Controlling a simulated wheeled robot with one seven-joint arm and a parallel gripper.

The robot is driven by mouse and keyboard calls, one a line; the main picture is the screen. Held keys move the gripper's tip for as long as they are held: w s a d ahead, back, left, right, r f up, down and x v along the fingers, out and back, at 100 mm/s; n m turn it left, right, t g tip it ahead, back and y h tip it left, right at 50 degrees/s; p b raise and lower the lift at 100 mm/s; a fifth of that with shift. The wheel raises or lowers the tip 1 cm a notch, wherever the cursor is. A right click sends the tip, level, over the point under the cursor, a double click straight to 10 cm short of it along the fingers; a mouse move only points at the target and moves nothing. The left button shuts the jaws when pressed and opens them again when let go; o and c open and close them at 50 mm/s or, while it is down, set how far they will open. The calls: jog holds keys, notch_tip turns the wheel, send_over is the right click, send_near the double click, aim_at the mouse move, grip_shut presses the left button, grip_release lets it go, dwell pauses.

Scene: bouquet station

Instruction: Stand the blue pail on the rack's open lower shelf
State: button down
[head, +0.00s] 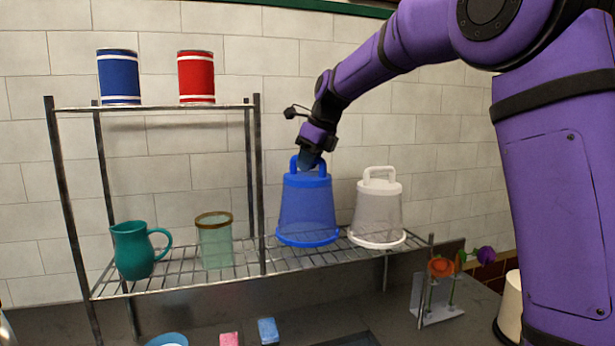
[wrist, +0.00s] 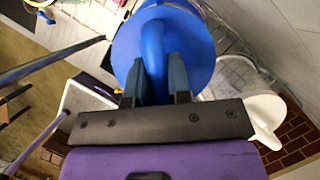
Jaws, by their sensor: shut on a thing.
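The blue pail (head: 307,212) is in the middle of the head view, at the open right part of the rack's lower shelf (head: 335,254), just right of a rack post. Its wide rim is at the bottom and its handle on top. It looks upright; I cannot tell whether its base touches the shelf wires or hangs slightly above. My gripper (head: 309,164) is above it, shut on its handle. In the wrist view my fingers (wrist: 154,80) clasp the handle from both sides, with the pail's blue top (wrist: 190,45) beyond.
A white pail (head: 378,212) stands close to the right. Blue (head: 119,77) and red (head: 196,77) cans are on the upper shelf. A flower holder (head: 436,300) stands below right.

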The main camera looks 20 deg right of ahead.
aim_at(307, 176)
jog(key=shift+w+f, duration=0.1)
jog(key=shift+f, duration=1.75)
jog(key=c, duration=1.1)
grip_release()
jog(key=shift+f, duration=0.1)
jog(key=shift+o, duration=0.2)
